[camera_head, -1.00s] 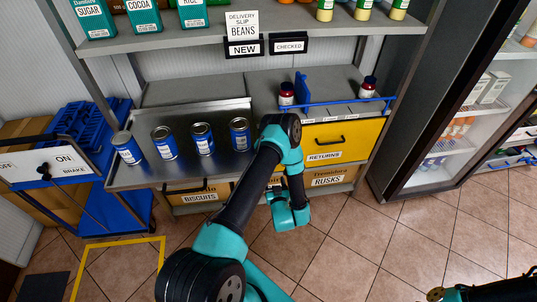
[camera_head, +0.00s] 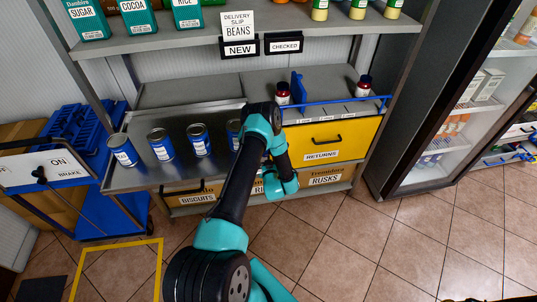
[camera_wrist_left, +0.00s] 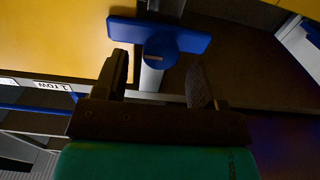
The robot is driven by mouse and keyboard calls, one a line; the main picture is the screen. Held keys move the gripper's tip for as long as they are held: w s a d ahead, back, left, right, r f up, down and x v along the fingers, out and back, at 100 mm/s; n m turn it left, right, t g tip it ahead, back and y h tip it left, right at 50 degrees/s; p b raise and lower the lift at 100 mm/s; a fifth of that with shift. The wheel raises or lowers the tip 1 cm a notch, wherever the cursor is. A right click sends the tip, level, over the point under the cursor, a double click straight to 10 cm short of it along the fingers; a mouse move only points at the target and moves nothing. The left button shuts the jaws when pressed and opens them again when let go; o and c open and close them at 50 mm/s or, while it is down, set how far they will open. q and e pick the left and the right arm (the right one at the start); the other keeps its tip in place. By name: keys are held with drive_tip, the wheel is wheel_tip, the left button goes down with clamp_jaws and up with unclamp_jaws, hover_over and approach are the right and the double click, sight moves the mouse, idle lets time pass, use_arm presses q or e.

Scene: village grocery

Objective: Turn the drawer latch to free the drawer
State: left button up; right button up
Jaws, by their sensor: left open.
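The yellow drawer marked RETURNS (camera_head: 350,133) is shut under the shelf's blue rail in the head view, with a dark handle. Its front also fills the upper left of the left wrist view (camera_wrist_left: 50,40). The blue latch (camera_wrist_left: 185,40) lies on a grey post at the drawer's edge, and one end reaches over the yellow front. My arm hides it in the head view. My left gripper (camera_wrist_left: 160,72) is open, its fingertips just short of the latch and on either side of its middle, with no clear contact. My right gripper is out of view.
Several blue cans (camera_head: 199,140) stand on the metal tray (camera_head: 150,182) left of my arm. Two small red jars (camera_head: 363,87) stand above the drawer. A fridge (camera_head: 425,120) stands to the right, and a blue trolley (camera_head: 105,205) to the left. The floor in front is clear.

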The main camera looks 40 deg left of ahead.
use_arm(q)
drive_tip(key=shift+x, duration=1.7)
drive_tip(key=c, duration=0.9)
